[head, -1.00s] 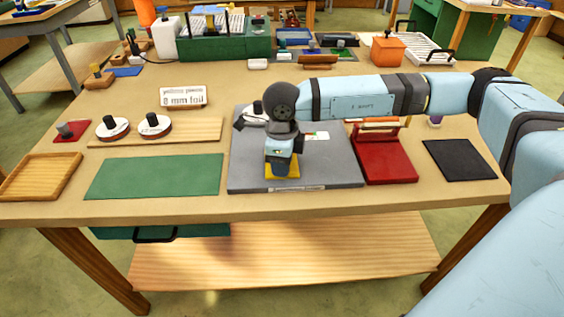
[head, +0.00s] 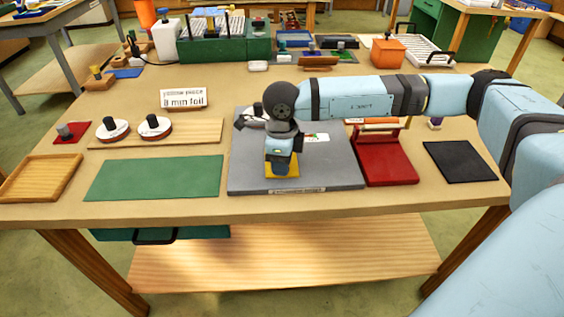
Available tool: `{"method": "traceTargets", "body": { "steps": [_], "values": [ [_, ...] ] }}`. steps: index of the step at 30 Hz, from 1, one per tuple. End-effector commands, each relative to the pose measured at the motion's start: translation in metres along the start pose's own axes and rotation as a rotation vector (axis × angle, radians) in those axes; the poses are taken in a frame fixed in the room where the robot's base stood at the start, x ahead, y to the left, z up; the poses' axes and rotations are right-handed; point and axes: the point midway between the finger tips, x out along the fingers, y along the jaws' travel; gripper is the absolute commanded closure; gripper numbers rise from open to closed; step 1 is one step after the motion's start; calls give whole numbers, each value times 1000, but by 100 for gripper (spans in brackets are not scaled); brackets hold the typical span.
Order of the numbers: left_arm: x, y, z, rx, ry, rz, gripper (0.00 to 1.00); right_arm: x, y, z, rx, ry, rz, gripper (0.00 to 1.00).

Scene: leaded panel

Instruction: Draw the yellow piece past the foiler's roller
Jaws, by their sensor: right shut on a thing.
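The yellow piece (head: 283,173) shows as a small flat strip under my right gripper (head: 281,172), low over the grey board (head: 335,174). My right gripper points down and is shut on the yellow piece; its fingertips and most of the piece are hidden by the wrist. A grey board with a label on its front edge lies under it, and a partly hidden round part (head: 257,114) stands at its back left behind my wrist. I cannot make out the roller clearly. My left gripper is not in view.
A red device (head: 386,162) with an orange bar stands right of the grey board, a black mat (head: 459,161) beyond it. Left are a green mat (head: 154,177), a wooden tray (head: 40,177), two foil reels (head: 154,126) and a sign (head: 184,98) reading 8 mm foil.

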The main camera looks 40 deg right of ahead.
Motion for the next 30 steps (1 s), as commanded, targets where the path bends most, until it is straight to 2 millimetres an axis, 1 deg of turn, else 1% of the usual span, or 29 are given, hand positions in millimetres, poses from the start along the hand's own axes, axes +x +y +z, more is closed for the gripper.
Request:
{"method": "traceTargets", "body": {
  "steps": [19, 30],
  "values": [
    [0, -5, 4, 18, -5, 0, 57, 0, -10, 3, 0, 0, -1, 88],
    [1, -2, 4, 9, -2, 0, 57, 0, -11, -3, 0, 0, 0, 88]
  ]
}}
